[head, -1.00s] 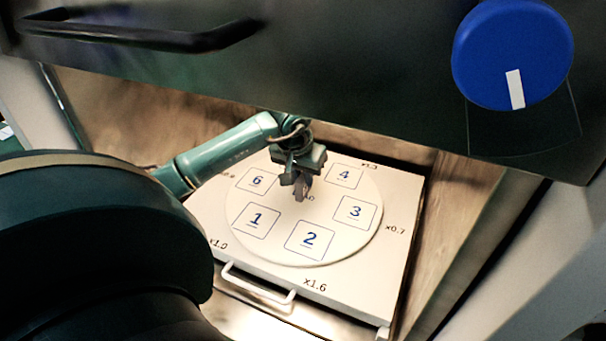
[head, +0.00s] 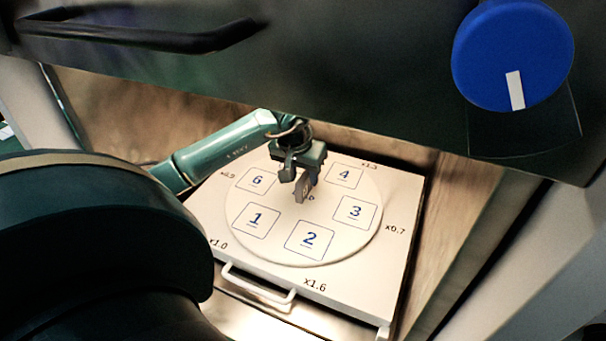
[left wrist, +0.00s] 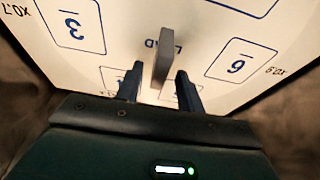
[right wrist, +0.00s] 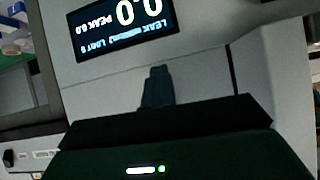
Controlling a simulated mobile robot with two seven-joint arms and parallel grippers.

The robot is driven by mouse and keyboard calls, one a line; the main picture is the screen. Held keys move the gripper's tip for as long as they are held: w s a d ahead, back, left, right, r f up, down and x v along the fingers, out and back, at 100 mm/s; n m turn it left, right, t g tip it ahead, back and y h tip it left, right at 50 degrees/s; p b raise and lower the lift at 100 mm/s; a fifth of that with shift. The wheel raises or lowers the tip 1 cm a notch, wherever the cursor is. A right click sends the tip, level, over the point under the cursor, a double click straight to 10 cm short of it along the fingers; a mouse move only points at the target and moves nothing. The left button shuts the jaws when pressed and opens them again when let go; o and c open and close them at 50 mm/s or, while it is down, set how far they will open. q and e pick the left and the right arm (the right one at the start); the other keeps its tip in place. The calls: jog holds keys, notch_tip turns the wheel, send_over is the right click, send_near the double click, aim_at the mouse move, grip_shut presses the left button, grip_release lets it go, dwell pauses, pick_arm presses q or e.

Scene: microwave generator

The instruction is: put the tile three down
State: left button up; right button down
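Tile three (head: 355,212) is a square marked 3 at the right of the round white turntable (head: 345,248). It also shows at upper left in the left wrist view (left wrist: 72,28). A thin grey upright fin (left wrist: 162,55) stands by the LOAD lettering at the turntable's middle. My left gripper (head: 299,178) is open above the turntable's middle. In the left wrist view its two fingers lie either side of the fin's near end, with gaps showing; I see no grip. My right gripper (right wrist: 157,72) has its fingers together, with nothing seen between them.
Squares 1 (head: 256,220), 2 (head: 309,240), 4 (head: 344,176) and 6 (head: 257,180) ring the turntable. It sits on a white tray (head: 398,250) with a front handle (head: 258,284). A dark panel with a blue knob (head: 513,55) hangs above. A lit display (right wrist: 125,25) faces my right wrist.

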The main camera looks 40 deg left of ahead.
pick_arm(q)
jog(key=a+v, duration=0.1)
jog(key=v, duration=1)
jog(key=shift+d, duration=0.5)
jog(key=shift+s, duration=0.1)
